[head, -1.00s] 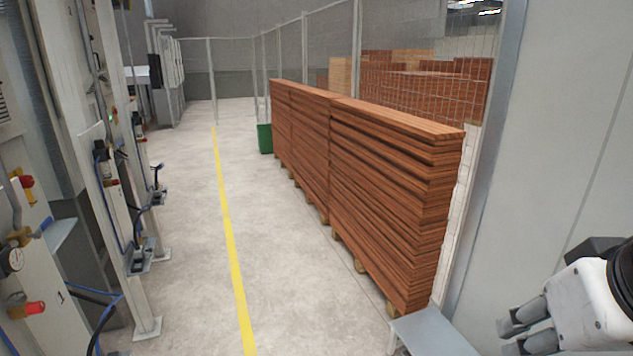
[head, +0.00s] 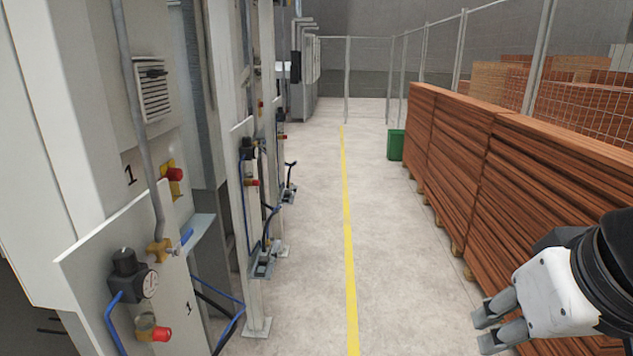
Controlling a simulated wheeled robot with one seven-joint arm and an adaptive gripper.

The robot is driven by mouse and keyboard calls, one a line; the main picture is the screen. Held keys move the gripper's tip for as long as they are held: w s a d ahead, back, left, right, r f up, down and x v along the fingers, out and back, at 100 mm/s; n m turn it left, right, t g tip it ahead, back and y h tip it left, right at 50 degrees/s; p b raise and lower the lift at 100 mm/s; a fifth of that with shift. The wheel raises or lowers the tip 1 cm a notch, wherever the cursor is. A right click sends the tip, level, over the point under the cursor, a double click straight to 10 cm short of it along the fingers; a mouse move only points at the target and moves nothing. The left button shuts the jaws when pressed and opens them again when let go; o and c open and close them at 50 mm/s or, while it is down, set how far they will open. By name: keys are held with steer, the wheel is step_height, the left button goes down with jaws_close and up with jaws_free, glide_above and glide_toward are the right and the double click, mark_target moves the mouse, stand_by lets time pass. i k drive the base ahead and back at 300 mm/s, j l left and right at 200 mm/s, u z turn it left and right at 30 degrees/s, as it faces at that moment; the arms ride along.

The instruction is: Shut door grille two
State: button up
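I cannot make out a door marked two. On the left, a grey machine panel (head: 100,110) carries a small louvred grille (head: 152,92) and a black "1". Below it, a lower panel (head: 160,270) is also marked "1" and has a gauge and red knob. My gripper (head: 489,327) is at the lower right, in front of the stacked boards and well away from the machine. Its two fingers point left with nothing visible between them. Whether they are open or shut is not clear.
A clear concrete aisle with a yellow line (head: 348,220) runs ahead. Stacked brown boards (head: 530,190) line the right side, with a green bin (head: 396,145) farther along. Mesh fencing (head: 367,75) closes the far end. Machine posts and hoses stand on the left.

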mark_target(245, 76)
steer(key=i+u, duration=0.25)
steer(key=i, duration=0.35)
steer(key=i+l+u, duration=0.2)
steer(key=i, duration=0.35)
steer(key=i+l+u, duration=0.25)
steer(key=i, duration=0.3)
steer(key=i+l+u, duration=0.25)
steer(key=i+l, duration=0.45)
steer(key=i, duration=0.3)
steer(key=i+l, duration=0.2)
steer(key=i, duration=0.3)
steer(key=i+l+u, duration=0.1)
steer(key=i+l, duration=0.15)
steer(key=i, duration=0.3)
